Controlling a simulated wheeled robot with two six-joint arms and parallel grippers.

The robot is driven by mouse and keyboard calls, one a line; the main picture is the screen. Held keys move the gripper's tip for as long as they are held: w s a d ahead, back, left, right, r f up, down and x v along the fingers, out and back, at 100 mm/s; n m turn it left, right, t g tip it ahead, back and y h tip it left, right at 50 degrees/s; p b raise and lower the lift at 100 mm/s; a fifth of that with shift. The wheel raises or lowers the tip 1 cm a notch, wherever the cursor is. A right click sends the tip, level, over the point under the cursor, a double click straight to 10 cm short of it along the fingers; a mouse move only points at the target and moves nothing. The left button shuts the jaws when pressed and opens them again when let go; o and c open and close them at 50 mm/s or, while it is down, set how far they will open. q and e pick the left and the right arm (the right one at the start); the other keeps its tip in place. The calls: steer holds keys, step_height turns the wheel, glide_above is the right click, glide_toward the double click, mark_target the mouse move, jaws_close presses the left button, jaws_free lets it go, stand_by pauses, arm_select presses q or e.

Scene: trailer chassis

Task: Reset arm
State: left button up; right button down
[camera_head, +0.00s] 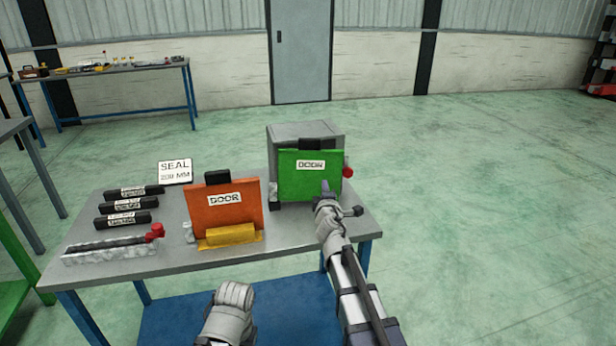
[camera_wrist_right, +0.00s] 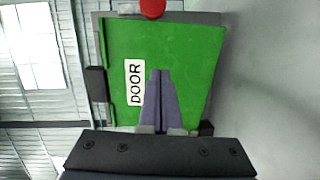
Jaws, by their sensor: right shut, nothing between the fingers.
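My right gripper (camera_head: 325,187) is in front of the green door panel (camera_head: 296,174), near its lower right part. Its fingers are together and empty; they show in the right wrist view (camera_wrist_right: 160,75) against the green door panel (camera_wrist_right: 185,55). I cannot tell whether the fingertips touch the panel. The panel stands upright on the front of a grey box (camera_head: 322,130) and bears a DOOR label. Of my left arm only a grey part shows at the bottom of the head view; its gripper fingers are not seen.
A grey table (camera_head: 165,262) carries the box, an orange DOOR panel (camera_head: 237,212) in a yellow holder (camera_head: 229,236), black strips (camera_head: 123,219), a SEAL sign (camera_head: 175,171) and a tray (camera_head: 75,257). A red knob (camera_head: 347,172) sits beside the green panel. The floor on the right is clear.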

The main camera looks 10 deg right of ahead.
steer(key=shift+s, duration=0.4)
steer(key=s+a+f+m+g+p, duration=0.3)
steer(key=s+a+g, duration=0.2)
steer(key=s, duration=0.7)
steer(key=s+a+f+m+g+y+p, duration=0.1)
steer(key=s+a+f+m+g+p, duration=0.2)
steer(key=s, duration=0.9)
steer(key=s+a+f+m+g+y+p, duration=0.1)
steer(key=s+a+f+m+g+p, duration=0.2)
steer(key=s+a+g, duration=0.6)
steer(key=s+a+m+p, duration=0.1)
steer(key=s+m+p, duration=0.1)
steer(key=s, duration=0.1)
steer(key=shift+f, duration=0.2)
